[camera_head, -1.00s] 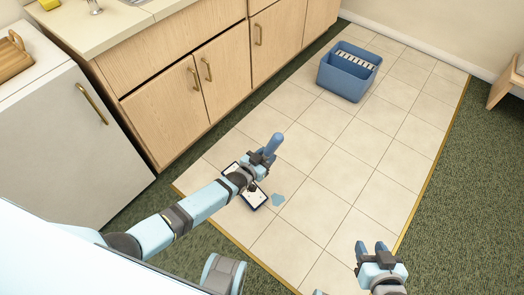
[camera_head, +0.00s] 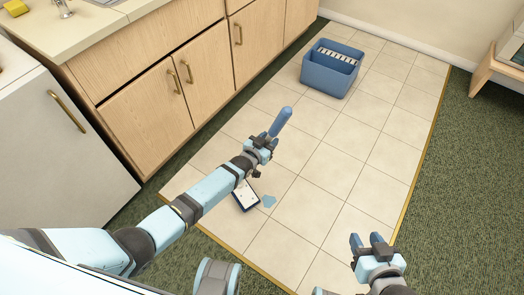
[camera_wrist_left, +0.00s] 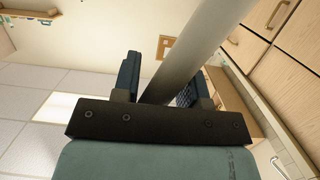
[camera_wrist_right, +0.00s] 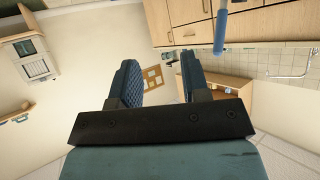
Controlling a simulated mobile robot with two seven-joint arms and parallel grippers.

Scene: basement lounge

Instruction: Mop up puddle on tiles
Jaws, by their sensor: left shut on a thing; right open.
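My left gripper (camera_head: 262,147) is shut on the mop's handle, whose blue end (camera_head: 281,121) sticks up past it. In the left wrist view the grey pole (camera_wrist_left: 195,45) runs between the fingers. The mop's flat head (camera_head: 245,196), white with a dark blue edge, shows below my left forearm, just left of the puddle; my arm hides part of it. I cannot tell whether it touches the floor. The small light-blue puddle (camera_head: 269,201) lies on the pale tiles (camera_head: 310,185). My right gripper (camera_head: 367,242) is open and empty at the lower right.
A blue mop bucket (camera_head: 330,75) with a white slotted insert stands farther back on the tiles. Wooden cabinets (camera_head: 150,110) and a white appliance (camera_head: 55,140) line the left. Green carpet (camera_head: 460,190) lies right of the tiles. Tiles between puddle and bucket are clear.

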